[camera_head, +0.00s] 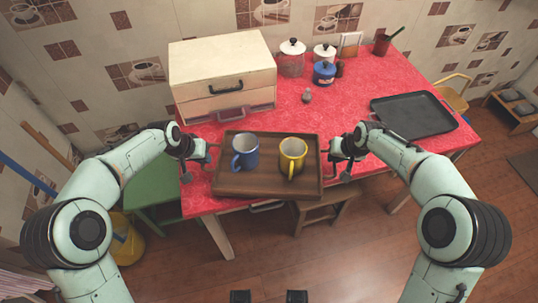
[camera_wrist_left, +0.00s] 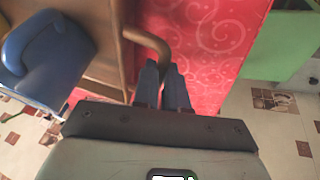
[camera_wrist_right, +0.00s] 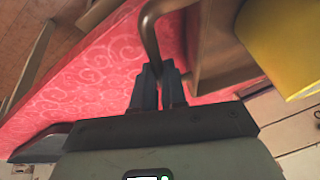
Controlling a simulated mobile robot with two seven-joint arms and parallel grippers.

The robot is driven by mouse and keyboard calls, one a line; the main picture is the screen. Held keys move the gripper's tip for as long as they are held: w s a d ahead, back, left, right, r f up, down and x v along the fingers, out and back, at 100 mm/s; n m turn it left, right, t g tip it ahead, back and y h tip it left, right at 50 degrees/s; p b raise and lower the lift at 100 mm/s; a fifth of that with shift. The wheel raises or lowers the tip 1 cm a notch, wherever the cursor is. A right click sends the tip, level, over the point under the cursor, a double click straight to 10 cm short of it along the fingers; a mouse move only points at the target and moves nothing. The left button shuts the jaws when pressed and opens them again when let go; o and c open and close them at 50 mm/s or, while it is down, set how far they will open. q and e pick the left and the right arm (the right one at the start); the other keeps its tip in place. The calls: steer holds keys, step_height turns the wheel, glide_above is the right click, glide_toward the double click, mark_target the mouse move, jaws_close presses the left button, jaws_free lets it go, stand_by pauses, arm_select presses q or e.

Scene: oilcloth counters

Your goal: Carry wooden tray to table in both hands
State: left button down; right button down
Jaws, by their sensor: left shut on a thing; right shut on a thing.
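The wooden tray (camera_head: 267,184) is at the front edge of the table with the red patterned oilcloth (camera_head: 350,100). It bears a blue mug (camera_head: 245,156) on the left and a yellow mug (camera_head: 292,157) on the right, both upright. My left gripper (camera_head: 205,157) is at the tray's left side; in the left wrist view its fingers (camera_wrist_left: 163,88) are shut on a curved handle (camera_wrist_left: 150,42). My right gripper (camera_head: 333,158) is at the right side, its fingers (camera_wrist_right: 158,88) shut on the other handle (camera_wrist_right: 150,40). I cannot tell whether the tray touches the cloth.
A cream drawer box (camera_head: 220,70) stands behind left. Jars (camera_head: 292,58), a blue canister (camera_head: 324,73) and a small shaker (camera_head: 306,96) are at the back. A black tray (camera_head: 413,115) lies at the right. A green stool (camera_head: 150,187) and wooden stool (camera_head: 325,210) stand near the front.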

arm_select(q)
steer(key=shift+f, duration=0.4)
arm_select(e)
steer(key=shift+f, duration=0.4)
arm_select(q)
steer(key=c, duration=1.6)
jaws_free()
steer(key=shift+f+b, duration=0.25)
steer(key=shift+b, duration=0.15)
arm_select(e)
steer(key=c, duration=1.6)
jaws_free()
steer(key=shift+f, duration=0.25)
arm_select(q)
steer(key=o, duration=0.4)
steer(key=shift+r, duration=0.15)
arm_select(e)
steer(key=o, duration=0.4)
steer(key=shift+r, duration=0.15)
arm_select(q)
steer(key=shift+o, duration=0.2)
arm_select(e)
steer(key=shift+o, duration=0.2)
steer(key=shift+s, duration=0.1)
arm_select(q)
steer(key=v, duration=1.2)
arm_select(e)
steer(key=v, duration=1.2)
arm_select(q)
steer(key=shift+d, duration=0.1)
